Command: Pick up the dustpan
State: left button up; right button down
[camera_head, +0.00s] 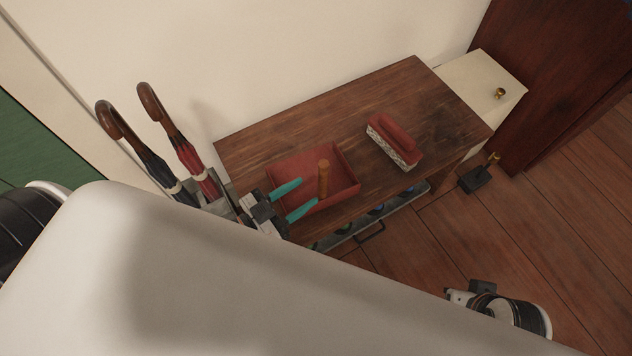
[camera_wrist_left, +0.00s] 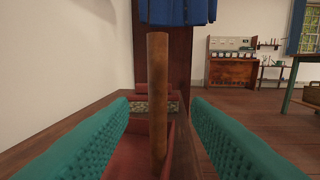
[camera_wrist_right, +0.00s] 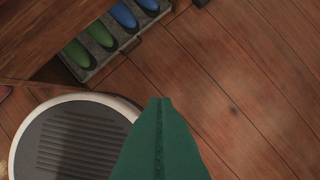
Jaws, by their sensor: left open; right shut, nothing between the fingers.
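The red dustpan (camera_head: 340,194) lies on the dark wooden cabinet top, with its brown wooden handle (camera_head: 323,178) standing upright. My left gripper (camera_head: 300,196) is open, with its teal fingers pointing at the handle from the left. In the left wrist view the handle (camera_wrist_left: 158,100) stands between and just beyond the open fingers, apart from both. The red dustpan pan (camera_wrist_left: 128,155) shows below it, partly hidden by the left finger. My right gripper (camera_wrist_right: 160,105) is shut and empty above the floor; in the head view only part of my right arm shows at the lower right.
A red brush (camera_head: 397,142) with pale bristles lies right of the dustpan on the cabinet top (camera_head: 365,95). Umbrellas (camera_head: 190,155) stand at the cabinet's left end. A low rack of shoes (camera_wrist_right: 105,45) sits under the cabinet. Wooden floor (camera_head: 420,265) is open in front.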

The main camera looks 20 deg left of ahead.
aim_at(319, 180)
pick_arm(q)
jog(key=x, duration=0.3)
jog(key=b+x, duration=0.1)
jog(key=x, duration=0.2)
jog(key=shift+w+d+r, duration=0.1)
jog(key=shift+w+r, duration=0.1)
jog(key=shift+w, duration=0.15)
grip_shut()
